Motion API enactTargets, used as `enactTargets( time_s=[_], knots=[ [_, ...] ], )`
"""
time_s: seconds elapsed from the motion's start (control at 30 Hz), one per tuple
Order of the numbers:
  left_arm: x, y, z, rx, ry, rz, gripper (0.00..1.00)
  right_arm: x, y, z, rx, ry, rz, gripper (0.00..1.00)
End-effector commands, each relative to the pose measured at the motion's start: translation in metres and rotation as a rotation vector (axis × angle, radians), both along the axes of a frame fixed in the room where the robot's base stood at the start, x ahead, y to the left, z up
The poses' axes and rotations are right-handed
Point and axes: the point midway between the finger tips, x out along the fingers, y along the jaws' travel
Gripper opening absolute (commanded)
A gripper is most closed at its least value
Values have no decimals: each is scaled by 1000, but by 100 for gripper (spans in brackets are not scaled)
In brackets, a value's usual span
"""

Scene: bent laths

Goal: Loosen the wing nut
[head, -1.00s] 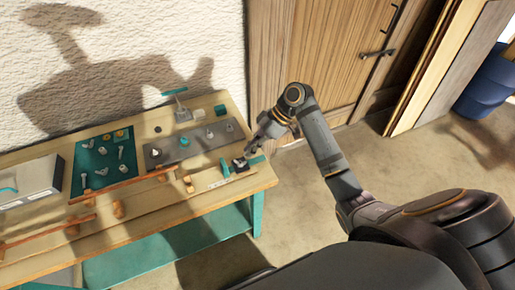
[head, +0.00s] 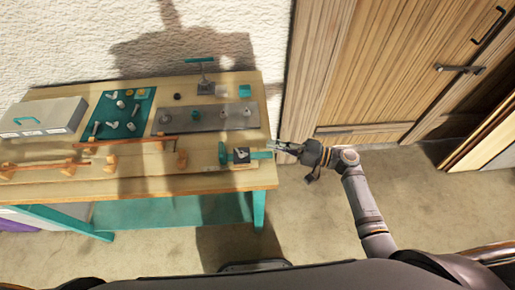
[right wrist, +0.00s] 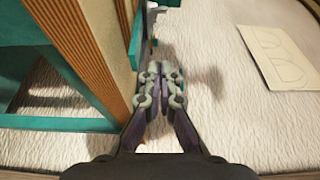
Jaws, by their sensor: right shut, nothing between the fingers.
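A small dark block with a pale metal piece on top (head: 241,155), which may be the wing nut, sits near the right end of the workbench (head: 205,185). Teal parts flank it on both sides; the piece is too small to make out clearly. My right gripper (head: 274,146) is just right of it in the head view, at the bench's right end. In the right wrist view, its fingers (right wrist: 160,72) are shut together and empty, beside the bench's wooden edge (right wrist: 85,50). My left gripper is not in view.
A grey plate (head: 208,117) with small metal pieces, a teal mat (head: 105,115) with loose hardware, and a grey case (head: 42,117) lie on the bench. Thin wooden laths (head: 125,143) on pegs run along its front. Right of the bench is open floor before a wooden door (head: 390,60).

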Motion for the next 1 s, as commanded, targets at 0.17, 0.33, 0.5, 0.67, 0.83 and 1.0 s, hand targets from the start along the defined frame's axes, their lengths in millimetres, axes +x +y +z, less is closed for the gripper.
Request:
enactTargets(
  time_s=[0.17,0.33,0.5,0.67,0.83,1.0],
  knots=[
    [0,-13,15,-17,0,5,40,14,37,5,5,-2,1,0],
    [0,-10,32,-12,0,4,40,-6,54,5,1,2,2,0],
    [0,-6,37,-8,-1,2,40,-17,61,2,-1,0,1,0],
    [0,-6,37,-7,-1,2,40,-19,62,0,-2,-2,1,0],
    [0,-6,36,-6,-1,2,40,-18,62,0,-2,-2,2,0],
    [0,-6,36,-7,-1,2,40,-19,59,0,-3,-2,-6,0]
  ],
)
